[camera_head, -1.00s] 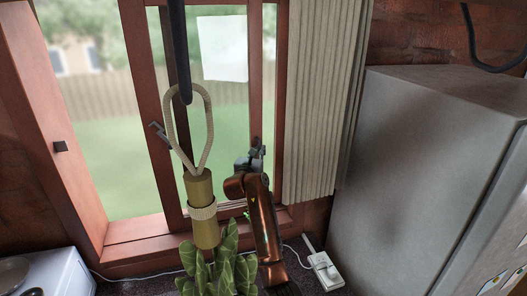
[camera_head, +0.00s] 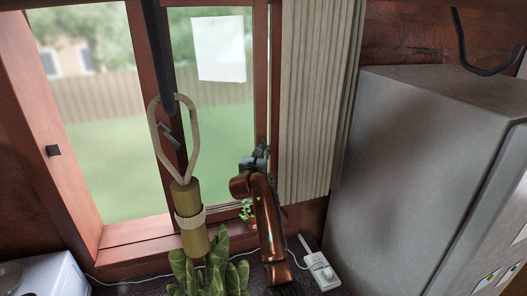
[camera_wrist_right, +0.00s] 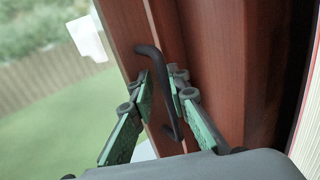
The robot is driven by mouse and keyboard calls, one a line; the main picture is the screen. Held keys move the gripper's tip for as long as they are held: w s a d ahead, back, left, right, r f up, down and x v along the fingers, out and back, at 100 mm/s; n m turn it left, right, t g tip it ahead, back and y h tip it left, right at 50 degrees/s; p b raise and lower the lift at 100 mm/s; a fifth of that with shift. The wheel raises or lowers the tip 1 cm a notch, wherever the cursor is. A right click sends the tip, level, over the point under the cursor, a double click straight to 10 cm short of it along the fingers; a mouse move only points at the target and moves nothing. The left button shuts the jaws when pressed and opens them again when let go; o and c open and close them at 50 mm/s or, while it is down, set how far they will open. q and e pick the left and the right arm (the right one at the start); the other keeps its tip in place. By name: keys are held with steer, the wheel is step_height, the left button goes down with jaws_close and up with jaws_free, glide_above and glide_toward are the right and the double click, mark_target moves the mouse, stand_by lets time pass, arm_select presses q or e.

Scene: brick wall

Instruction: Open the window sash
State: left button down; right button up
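The wooden window sash (camera_head: 261,60) is a glazed panel with a red-brown frame, well to the right in the window opening, close to the right jamb. A dark bent handle (camera_wrist_right: 162,88) stands on its wood in the right wrist view. My right gripper (camera_head: 258,152) is at the sash's right stile. In the right wrist view its green-padded fingers (camera_wrist_right: 163,82) are apart, with the handle between them and nearer the right finger; contact is unclear. A grey latch (camera_head: 168,133) shows at the sash's left side. My left gripper is not in view.
A hanging tan cylinder on a cord loop (camera_head: 188,208) and a leafy plant (camera_head: 212,275) are in front of the window. A beige curtain (camera_head: 312,100) and a grey fridge (camera_head: 415,150) stand to the right.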

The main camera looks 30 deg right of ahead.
steer(key=v, duration=1.2)
stand_by(0.4)
